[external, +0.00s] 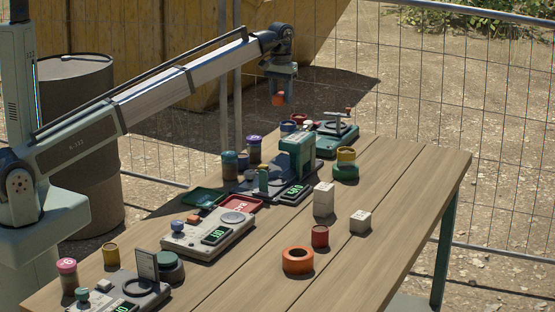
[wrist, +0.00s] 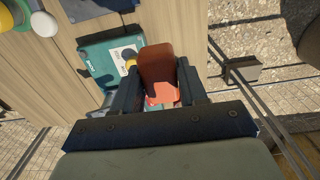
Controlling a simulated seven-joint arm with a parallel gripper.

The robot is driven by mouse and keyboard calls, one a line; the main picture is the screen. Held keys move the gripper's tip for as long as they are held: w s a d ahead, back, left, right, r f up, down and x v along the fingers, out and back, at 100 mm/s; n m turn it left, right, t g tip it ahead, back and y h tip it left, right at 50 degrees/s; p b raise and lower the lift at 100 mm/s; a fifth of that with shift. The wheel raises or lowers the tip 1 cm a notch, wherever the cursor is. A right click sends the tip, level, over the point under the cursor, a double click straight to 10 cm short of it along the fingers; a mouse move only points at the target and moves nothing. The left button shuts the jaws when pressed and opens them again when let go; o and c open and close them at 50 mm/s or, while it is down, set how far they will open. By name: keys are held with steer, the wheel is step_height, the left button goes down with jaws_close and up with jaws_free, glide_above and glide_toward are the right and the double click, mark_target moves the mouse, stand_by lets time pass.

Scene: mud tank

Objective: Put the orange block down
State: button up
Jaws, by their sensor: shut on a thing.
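The orange block (external: 279,99) hangs in the air between the fingers of my gripper (external: 280,90), above the far end of the table, and touches nothing below it. In the wrist view the orange block (wrist: 158,64) shows its orange-red face between the two dark fingers of my gripper (wrist: 159,78). My gripper is shut on it. The block's lower parts are partly hidden by the fingers and the gripper body. The wooden table (external: 405,190) is below.
A green device (external: 330,139) stands at the table's far end. Another green instrument (external: 297,157), a white display unit (external: 210,236), an orange ring (external: 297,261), a red cylinder (external: 320,236) and two white blocks (external: 324,201) (external: 360,221) stand nearer. The table's right side is clear.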

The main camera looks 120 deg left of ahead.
mark_target(277, 100)
steer(key=shift+s+a+f, duration=0.4)
steer(key=shift+s+f, duration=0.05)
steer(key=shift+f, duration=2.05)
steer(key=shift+s+a+f, duration=0.45)
steer(key=shift+f, duration=2.1)
steer(key=shift+s+a+f, duration=0.4)
steer(key=shift+s+f, duration=0.05)
steer(key=shift+f, duration=2.05)
steer(key=shift+f, duration=0.1)
steer(key=o, duration=1.1)
steer(key=shift+c, duration=0.2)
step_height(277, 100, up, 12)
steer(key=shift+r, duration=0.1)
